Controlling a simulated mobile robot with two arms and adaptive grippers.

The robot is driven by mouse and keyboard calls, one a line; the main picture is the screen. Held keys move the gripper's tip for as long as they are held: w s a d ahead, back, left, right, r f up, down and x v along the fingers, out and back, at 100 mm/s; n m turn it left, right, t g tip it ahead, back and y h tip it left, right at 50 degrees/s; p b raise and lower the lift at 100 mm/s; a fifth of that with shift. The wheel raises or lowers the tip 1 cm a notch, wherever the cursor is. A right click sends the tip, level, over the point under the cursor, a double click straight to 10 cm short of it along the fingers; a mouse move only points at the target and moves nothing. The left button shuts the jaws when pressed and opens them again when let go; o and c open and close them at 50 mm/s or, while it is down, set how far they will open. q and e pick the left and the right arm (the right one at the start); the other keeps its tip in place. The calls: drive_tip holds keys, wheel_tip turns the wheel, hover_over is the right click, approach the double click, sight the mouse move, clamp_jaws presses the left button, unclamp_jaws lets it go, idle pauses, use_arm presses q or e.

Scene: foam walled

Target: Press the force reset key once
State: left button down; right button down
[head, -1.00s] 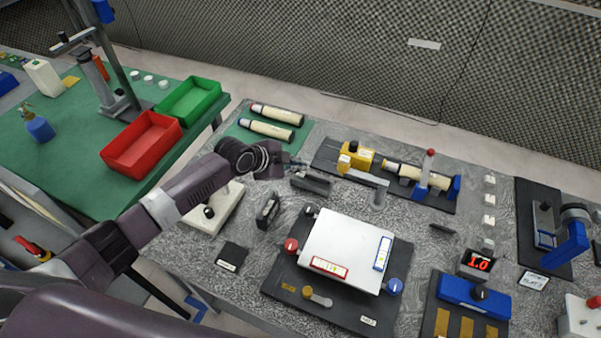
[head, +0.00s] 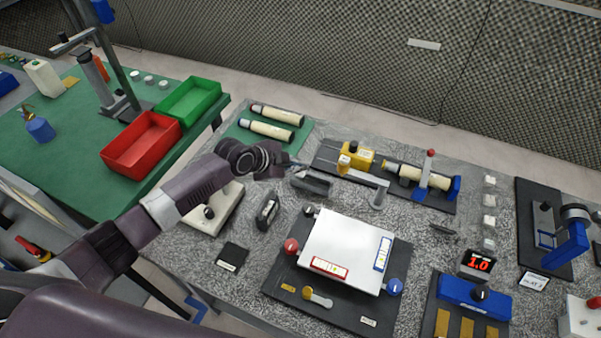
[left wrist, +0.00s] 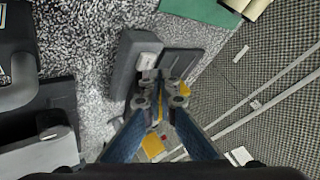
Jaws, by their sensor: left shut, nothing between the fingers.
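My left gripper (head: 292,162) is at the back of the grey speckled bench, its fingers together and empty. In the left wrist view its fingertips (left wrist: 160,97) meet in front of a dark grey unit (left wrist: 128,70) with a small light patch, possibly a key, on it. In the head view this unit (head: 311,183) lies just beside and below the fingertips. I cannot read any force reset marking, and I cannot tell whether the fingertips touch the unit. My right gripper is not in view.
A yellow-block fixture (head: 357,157) stands right of the gripper. Two cream cylinders lie on a green mat (head: 243,133) behind it. A white plate (head: 347,250) on a black base is in front. A display (head: 478,264) reads 1.0.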

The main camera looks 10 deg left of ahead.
sight(299, 175)
use_arm(q)
drive_tip(key=shift+f, duration=0.35)
drive_tip(key=shift+f+b, duration=0.55)
drive_tip(key=shift+b, duration=0.15)
idle(0.4)
drive_tip(key=shift+r, duration=0.1)
drive_tip(key=shift+r+p, duration=0.7)
drive_tip(key=shift+r, duration=0.15)
wheel_tip(299, 175, up, 5)
drive_tip(key=p, duration=0.4)
idle(0.4)
idle(0.5)
